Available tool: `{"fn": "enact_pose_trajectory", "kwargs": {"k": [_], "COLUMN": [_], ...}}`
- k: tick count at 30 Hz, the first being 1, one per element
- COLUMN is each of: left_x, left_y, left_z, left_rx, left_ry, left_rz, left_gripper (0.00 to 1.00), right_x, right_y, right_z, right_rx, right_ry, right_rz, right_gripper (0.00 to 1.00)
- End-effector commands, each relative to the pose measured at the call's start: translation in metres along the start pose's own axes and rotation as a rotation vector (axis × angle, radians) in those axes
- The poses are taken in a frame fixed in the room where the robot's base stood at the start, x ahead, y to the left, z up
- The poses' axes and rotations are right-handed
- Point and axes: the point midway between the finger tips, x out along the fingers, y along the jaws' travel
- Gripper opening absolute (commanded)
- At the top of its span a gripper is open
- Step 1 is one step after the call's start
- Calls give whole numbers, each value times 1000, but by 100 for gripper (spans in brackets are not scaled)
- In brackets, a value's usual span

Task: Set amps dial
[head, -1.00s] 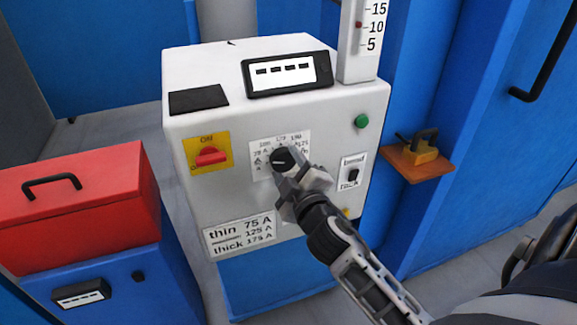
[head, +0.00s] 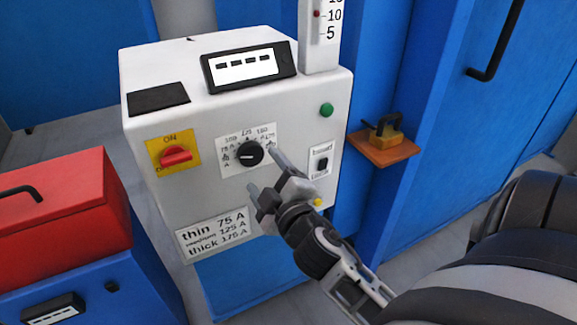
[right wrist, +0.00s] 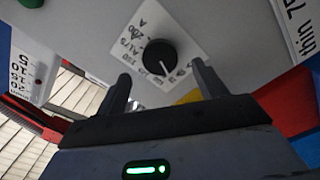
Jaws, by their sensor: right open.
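The amps dial is a round black knob (head: 250,153) on a white scale plate on the front of the white machine (head: 160,205). Its white mark points roughly left in the head view; the exact number is too small to tell. The knob also shows in the right wrist view (right wrist: 160,57), beyond my fingertips. My right gripper (head: 264,171) is open and empty, in front of the panel just below and right of the dial, apart from it. In the right wrist view the two fingers (right wrist: 160,76) are spread. My left gripper is not in view.
A label (head: 213,235) reads thin 75 A, a middle line 125 A, thick 175 A. A red switch (head: 176,156), a green button (head: 327,110) and a black rocker switch (head: 322,164) surround the dial. A red toolbox (head: 65,215) stands left; an orange shelf (head: 385,150) is right.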

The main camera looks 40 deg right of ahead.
Motion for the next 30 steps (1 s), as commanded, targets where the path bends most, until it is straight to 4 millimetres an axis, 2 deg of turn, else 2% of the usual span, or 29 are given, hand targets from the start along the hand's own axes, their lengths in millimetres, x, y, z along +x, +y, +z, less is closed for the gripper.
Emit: {"fn": "enact_pose_trajectory", "kwargs": {"k": [1, 6, 13, 19, 30], "left_x": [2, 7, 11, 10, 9], "left_y": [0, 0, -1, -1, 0], "left_z": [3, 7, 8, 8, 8], "left_rx": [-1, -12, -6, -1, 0], "left_ry": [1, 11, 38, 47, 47], "left_rz": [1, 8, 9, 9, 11], "left_gripper": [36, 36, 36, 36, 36], "right_x": [-15, -56, -97, -110, -112], "right_y": [-3, -4, -4, -1, 0], "right_z": [3, 4, 3, 1, 0], "right_rx": [4, 2, 1, -1, -1], "right_ry": [-6, -7, -5, -3, -1], "right_rz": [-3, -2, -1, 1, 1], "right_gripper": [71, 71, 71, 71, 71]}}
